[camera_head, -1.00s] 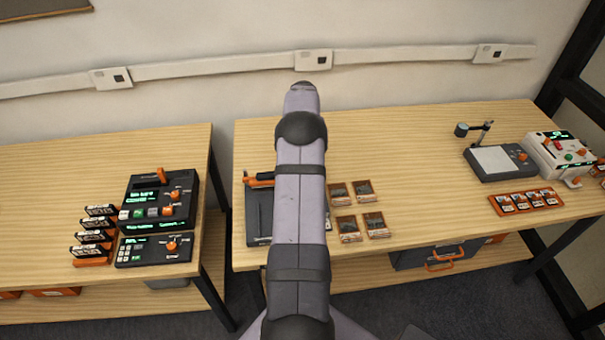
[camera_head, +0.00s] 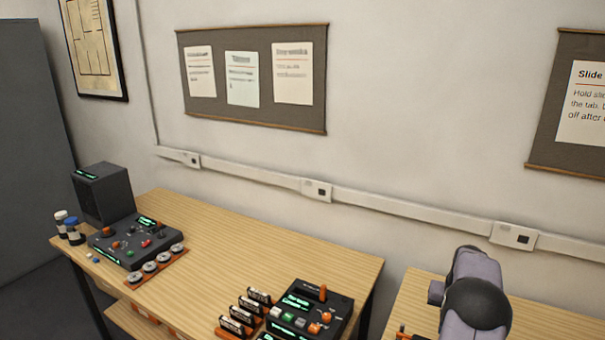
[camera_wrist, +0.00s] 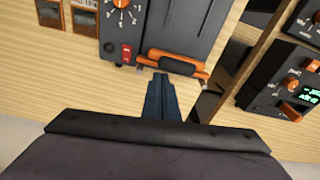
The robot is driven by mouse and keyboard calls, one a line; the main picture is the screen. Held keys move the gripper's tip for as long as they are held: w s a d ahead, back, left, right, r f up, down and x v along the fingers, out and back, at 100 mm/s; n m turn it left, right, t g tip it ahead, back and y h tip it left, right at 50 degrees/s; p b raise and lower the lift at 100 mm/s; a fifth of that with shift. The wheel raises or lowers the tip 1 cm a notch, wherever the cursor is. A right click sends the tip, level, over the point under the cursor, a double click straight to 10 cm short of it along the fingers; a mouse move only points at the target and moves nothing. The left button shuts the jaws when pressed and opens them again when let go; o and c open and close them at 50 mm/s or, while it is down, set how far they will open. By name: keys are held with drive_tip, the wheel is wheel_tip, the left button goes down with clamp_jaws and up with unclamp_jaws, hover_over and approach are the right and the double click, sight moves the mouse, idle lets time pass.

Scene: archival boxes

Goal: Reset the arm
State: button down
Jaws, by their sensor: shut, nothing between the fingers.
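My gripper (camera_wrist: 161,80) shows in the wrist view as dark blue fingers held together, with nothing between them. Its tips appear just below the orange-and-black handle of a dark grey device (camera_wrist: 185,25) on the wooden table; I cannot tell the gap between them. In the head view only part of my arm shows at the lower right, and my gripper is not visible there.
In the wrist view, framed slides (camera_wrist: 84,18) lie at upper left, and a black console (camera_wrist: 285,85) stands right, across a gap between tables. The head view shows another console (camera_head: 310,312), black cartridges (camera_head: 237,320), a control panel (camera_head: 135,242) and a speaker-like box (camera_head: 103,193).

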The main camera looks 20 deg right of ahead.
drive_tip(key=a+r+n, duration=0.2)
drive_tip(key=a+r, duration=0.1)
drive_tip(key=a, duration=0.9)
drive_tip(key=a+r+n, duration=0.2)
drive_tip(key=a+r, duration=0.1)
drive_tip(key=a, duration=0.9)
drive_tip(key=s+a+f+n+g, duration=0.1)
drive_tip(key=s+a+n, duration=0.3)
drive_tip(key=s+a, duration=1.35)
wheel_tip(320, 180, down, 50)
drive_tip(key=b, duration=4.9)
drive_tip(key=shift+d+y+b, duration=0.3)
drive_tip(key=shift+d+y, duration=0.1)
drive_tip(key=shift+d, duration=0.05)
